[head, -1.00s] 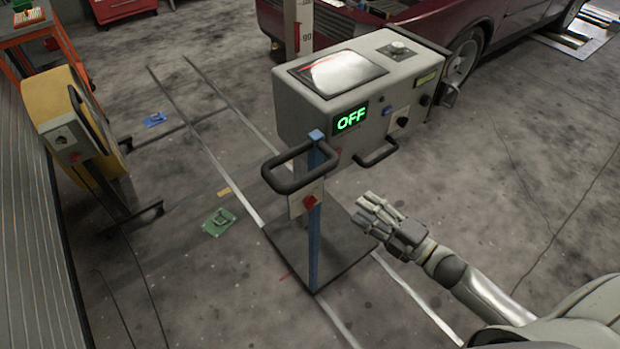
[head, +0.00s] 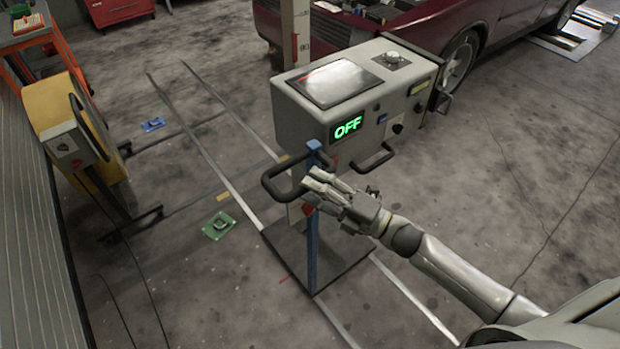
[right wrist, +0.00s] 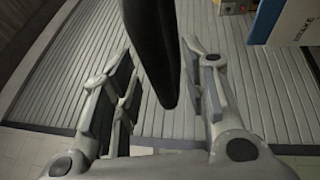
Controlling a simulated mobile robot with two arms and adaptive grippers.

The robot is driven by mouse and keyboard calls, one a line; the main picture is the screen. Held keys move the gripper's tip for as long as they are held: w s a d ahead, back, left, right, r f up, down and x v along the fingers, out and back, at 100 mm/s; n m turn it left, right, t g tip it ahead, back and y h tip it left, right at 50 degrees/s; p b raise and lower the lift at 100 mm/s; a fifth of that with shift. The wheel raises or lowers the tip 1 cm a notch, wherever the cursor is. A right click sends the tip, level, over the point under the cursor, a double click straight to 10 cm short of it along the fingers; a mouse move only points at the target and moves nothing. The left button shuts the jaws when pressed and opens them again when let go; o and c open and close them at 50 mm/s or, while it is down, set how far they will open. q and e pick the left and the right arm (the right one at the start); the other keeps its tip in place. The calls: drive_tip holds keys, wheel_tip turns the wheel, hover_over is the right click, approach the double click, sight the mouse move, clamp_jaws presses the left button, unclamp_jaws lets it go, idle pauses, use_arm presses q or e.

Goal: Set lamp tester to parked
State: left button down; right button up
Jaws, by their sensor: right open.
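The lamp tester (head: 298,112) is a grey box on a blue post (head: 313,255) above a dark base plate. Its display (head: 347,127) reads OFF in green. A black loop handle (head: 274,187) sticks out at its front left, and a red knob (head: 308,210) sits on the post below. In the right wrist view a black bar (right wrist: 153,50), seemingly the handle, comes down between the open fingers (right wrist: 160,95); contact cannot be told. My left gripper is not in view.
A yellow cabinet (head: 62,110) on a stand is at the left. A smaller black handle (head: 376,160) is on the tester's front. A dark red car (head: 430,35) stands behind. Green (head: 219,225) and blue (head: 153,125) pieces lie on the floor. The floor at right is mostly clear.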

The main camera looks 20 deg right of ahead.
drive_tip(key=shift+x, duration=0.8)
drive_tip(key=shift+c, duration=0.2)
drive_tip(key=shift+s, duration=0.1)
clamp_jaws()
